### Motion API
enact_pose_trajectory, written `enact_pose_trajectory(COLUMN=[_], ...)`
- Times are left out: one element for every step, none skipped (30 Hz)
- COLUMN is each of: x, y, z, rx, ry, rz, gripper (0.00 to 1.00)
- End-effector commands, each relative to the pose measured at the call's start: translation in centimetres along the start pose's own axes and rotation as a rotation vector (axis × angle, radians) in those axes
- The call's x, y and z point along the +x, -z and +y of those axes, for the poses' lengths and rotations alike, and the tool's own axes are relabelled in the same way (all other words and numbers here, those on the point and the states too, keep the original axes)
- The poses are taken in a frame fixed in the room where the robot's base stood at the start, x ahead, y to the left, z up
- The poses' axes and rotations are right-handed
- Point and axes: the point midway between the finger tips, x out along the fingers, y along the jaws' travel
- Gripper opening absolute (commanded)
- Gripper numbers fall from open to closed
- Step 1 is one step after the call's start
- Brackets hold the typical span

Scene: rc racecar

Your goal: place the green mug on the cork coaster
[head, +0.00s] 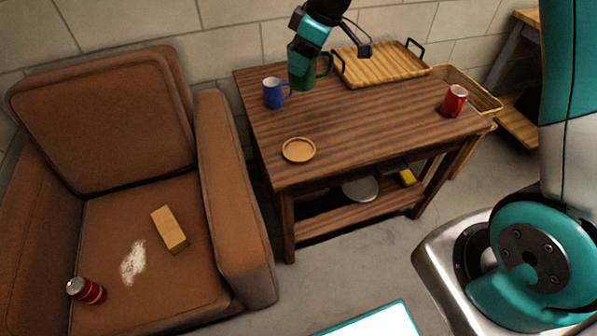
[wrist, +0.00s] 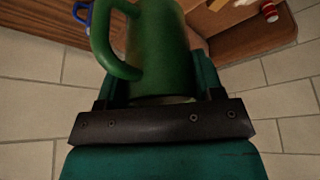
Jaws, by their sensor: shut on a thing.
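The green mug (head: 301,74) is in my gripper (head: 304,62), above the back part of the wooden table (head: 360,120). In the wrist view the green mug (wrist: 160,50) fills the middle, between the fingers of my gripper (wrist: 160,92), with its handle toward the left. My gripper is shut on it. The round cork coaster (head: 298,150) lies bare near the table's front left corner, lower in the head view than the mug. I cannot pick out the coaster in the wrist view.
A blue mug (head: 273,93) stands at the table's left, just left of the held mug. A red mug (head: 454,101) stands at the right end. A wooden tray (head: 382,65) with dark handles lies at the back. The table's middle is clear. A brown armchair (head: 228,180) stands close on the left.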

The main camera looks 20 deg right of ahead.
Motion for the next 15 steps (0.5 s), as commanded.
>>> enact_pose_trajectory(x=[1.4,1.4,1.4,1.4,1.4,1.3,1.2,1.2,1.4,1.7,2.0,2.7,3.3,4.1,5.1], y=[-0.2,-0.1,0.0,0.1,0.2,0.2,0.3,0.3,0.2,0.1,0.0,-0.3,-0.6,-0.9,-1.3], z=[0.0,0.0,-0.1,-0.2,-0.3,-0.3,-0.3,-0.4,-0.5,-0.5,-0.5,-0.5,-0.6,-0.6,-0.6], rx=[-0.052,-0.079,-0.113,-0.134,-0.153,-0.173,-0.184,-0.194,-0.202,-0.207,-0.209,-0.209,-0.209,-0.208,-0.207], ry=[0.016,0.027,0.043,0.051,0.061,0.069,0.075,0.079,0.085,0.088,0.090,0.092,0.093,0.093,0.093], rz=[0.004,0.003,0.003,0.003,0.002,0.001,0.001,0.001,0.000,-0.001,-0.001,-0.002,-0.003,-0.004,-0.004], gripper=[0.30,0.30,0.30,0.30,0.30,0.30,0.30,0.30,0.30,0.30,0.30,0.30,0.30,0.30,0.30])
